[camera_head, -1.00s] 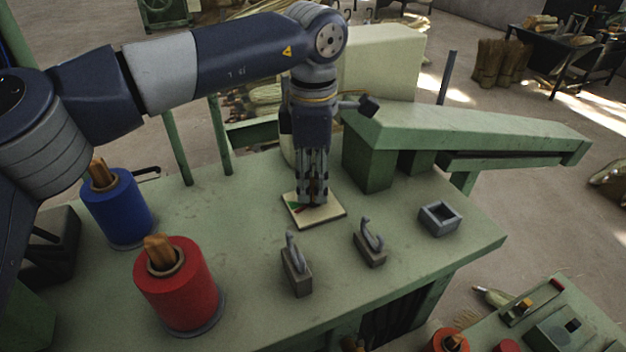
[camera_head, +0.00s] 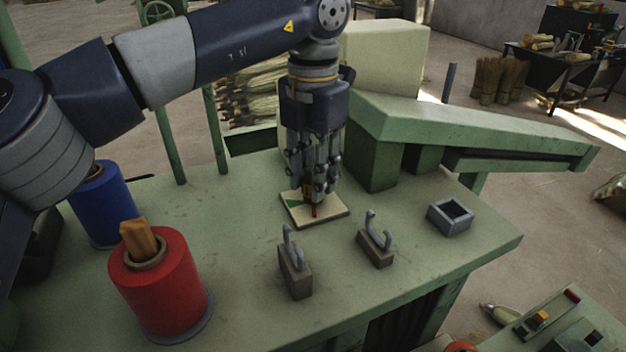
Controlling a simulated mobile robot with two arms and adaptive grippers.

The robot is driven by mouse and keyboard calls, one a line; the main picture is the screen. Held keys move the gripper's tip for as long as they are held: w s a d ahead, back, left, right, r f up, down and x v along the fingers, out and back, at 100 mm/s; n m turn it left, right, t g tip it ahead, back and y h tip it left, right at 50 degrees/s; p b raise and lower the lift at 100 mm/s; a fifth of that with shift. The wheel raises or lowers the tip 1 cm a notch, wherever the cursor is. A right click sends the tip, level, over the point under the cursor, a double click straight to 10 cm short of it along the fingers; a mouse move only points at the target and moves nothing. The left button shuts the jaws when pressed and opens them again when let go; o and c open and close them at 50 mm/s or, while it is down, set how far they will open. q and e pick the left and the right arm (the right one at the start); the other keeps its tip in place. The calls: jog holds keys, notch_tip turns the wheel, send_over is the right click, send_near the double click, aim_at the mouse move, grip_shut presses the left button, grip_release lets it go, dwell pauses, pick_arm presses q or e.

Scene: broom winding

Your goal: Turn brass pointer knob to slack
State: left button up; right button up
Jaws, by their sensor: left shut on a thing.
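A cream dial plate (camera_head: 322,217) with a green sector and a red mark lies on the green bench top. My left gripper (camera_head: 314,196) comes down over the plate from above, with its fingers closed at the plate's middle. It is shut on the brass pointer knob (camera_head: 307,190), of which only a small brass-coloured bit shows between the fingers. The fingers hide the rest of the knob, so I cannot tell exactly where it points. My right gripper is not in view.
Two grey hooks on blocks, a left one (camera_head: 294,265) and a right one (camera_head: 376,241), stand in front of the plate. A square grey socket (camera_head: 450,215) is at the right. A red spool (camera_head: 160,280) and a blue spool (camera_head: 103,205) stand at the left. A green guide arm (camera_head: 470,134) lies behind.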

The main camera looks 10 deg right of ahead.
pick_arm(q)
jog(key=shift+n+b, duration=0.6)
jog(key=shift+n, duration=1.4)
jog(key=shift+r, duration=0.1)
jog(key=o, duration=1.1)
notch_tip(320, 180, up, 12)
